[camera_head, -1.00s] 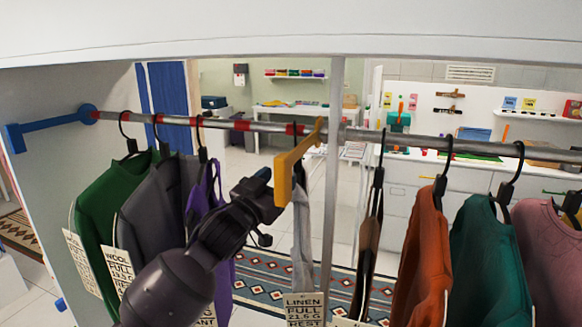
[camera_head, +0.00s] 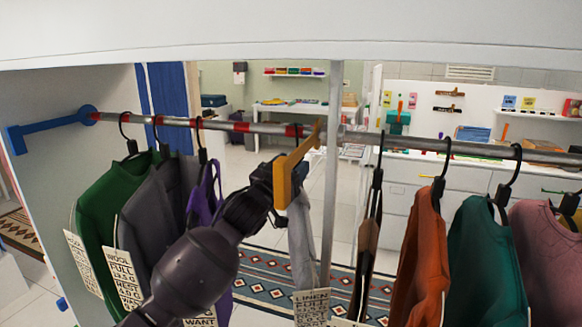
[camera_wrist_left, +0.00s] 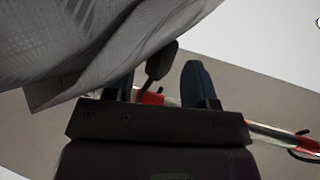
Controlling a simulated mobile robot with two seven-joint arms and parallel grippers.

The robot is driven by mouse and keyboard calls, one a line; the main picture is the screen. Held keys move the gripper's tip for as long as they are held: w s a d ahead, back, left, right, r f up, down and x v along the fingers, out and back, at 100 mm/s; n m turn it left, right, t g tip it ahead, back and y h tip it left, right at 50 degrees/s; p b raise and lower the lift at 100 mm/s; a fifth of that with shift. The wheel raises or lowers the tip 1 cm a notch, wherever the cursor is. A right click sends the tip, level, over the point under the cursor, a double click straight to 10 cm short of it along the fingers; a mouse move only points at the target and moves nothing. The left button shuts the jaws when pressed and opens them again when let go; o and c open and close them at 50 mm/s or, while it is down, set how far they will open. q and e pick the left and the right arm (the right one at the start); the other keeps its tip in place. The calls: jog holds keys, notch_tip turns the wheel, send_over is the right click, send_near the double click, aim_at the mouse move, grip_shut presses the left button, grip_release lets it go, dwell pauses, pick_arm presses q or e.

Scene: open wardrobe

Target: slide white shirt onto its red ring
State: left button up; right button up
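The white shirt (camera_head: 302,240), pale grey in the shade, hangs edge-on from the rail (camera_head: 352,136) with a LINEN tag (camera_head: 311,305). It also fills the upper left of the left wrist view (camera_wrist_left: 90,45). My left gripper (camera_head: 270,172) is at the top of this shirt, partly behind a yellow hook-shaped piece (camera_head: 288,170). In the left wrist view its two dark fingers (camera_wrist_left: 160,85) stand apart, with a black hanger stem (camera_wrist_left: 162,62) between or just beyond them. A red ring (camera_head: 294,131) is on the rail just left of the yellow piece's top. My right gripper is not seen.
Green (camera_head: 115,200), grey (camera_head: 155,215) and purple (camera_head: 205,195) garments hang close on the left. A brown strap-like garment (camera_head: 367,240), then orange (camera_head: 422,250), teal (camera_head: 487,260) and pink (camera_head: 545,250) tops hang right. A vertical post (camera_head: 333,200) stands behind the rail.

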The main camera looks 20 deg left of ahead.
pick_arm(q)
jog(key=c, duration=0.6)
jog(key=shift+o, duration=0.2)
jog(key=a+p, duration=0.1)
jog(key=a, duration=0.2)
jog(key=shift+a, duration=0.1)
jog(key=shift+w+a+p, duration=0.1)
jog(key=shift+a+p, duration=0.25)
jog(key=shift+a, duration=2.05)
jog(key=shift+a+p, duration=0.35)
jog(key=shift+a, duration=0.65)
jog(key=shift+c, duration=0.2)
jog(key=shift+w+a, duration=0.1)
jog(key=shift+a, duration=0.95)
jog(key=o, duration=0.4)
jog(key=shift+a, duration=0.15)
jog(key=shift+c, duration=0.2)
jog(key=o, duration=0.5)
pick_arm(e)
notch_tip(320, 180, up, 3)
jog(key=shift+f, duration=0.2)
pick_arm(q)
jog(key=shift+f, duration=0.15)
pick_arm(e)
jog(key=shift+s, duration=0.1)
